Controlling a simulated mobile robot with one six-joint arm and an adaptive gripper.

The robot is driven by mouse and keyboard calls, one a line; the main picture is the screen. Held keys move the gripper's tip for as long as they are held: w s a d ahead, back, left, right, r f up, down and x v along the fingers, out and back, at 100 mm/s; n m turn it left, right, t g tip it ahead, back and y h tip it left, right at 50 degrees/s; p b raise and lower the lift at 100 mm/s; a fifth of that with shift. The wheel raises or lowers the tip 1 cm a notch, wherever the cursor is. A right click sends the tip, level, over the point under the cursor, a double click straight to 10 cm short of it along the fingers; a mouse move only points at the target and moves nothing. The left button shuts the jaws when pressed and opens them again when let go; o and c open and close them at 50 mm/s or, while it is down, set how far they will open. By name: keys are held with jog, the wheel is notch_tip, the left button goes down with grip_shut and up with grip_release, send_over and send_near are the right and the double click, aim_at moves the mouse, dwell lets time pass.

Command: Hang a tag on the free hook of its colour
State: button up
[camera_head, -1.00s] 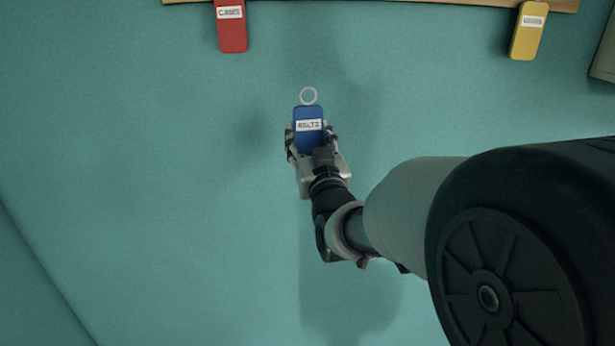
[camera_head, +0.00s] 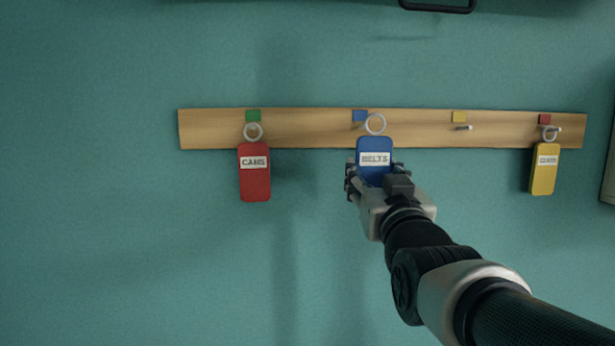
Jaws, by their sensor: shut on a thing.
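My gripper (camera_head: 376,182) is shut on the blue tag (camera_head: 374,148), labelled BELTS, and holds it upright with its ring (camera_head: 375,124) on top. The ring shows in front of the wooden hook rail (camera_head: 310,128), just right of and below the blue marker (camera_head: 359,116). I cannot tell whether the ring touches a hook; the hook under the blue marker is mostly hidden. The yellow marker (camera_head: 459,117) has a bare hook (camera_head: 463,128) below it.
A red tag (camera_head: 255,185) labelled CAMS hangs under the green marker (camera_head: 253,116). A yellow tag (camera_head: 543,170) hangs under the red marker (camera_head: 545,119). A dark object (camera_head: 437,5) is at the top edge. The wall below the rail is clear.

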jog(key=w+f+p, duration=0.1)
jog(key=w+p, duration=0.1)
jog(key=w, duration=0.6)
jog(key=shift+w+f, duration=0.3)
dwell(0.5)
dwell(0.3)
dwell(0.4)
jog(key=o, duration=0.9)
jog(key=shift+s, duration=0.1)
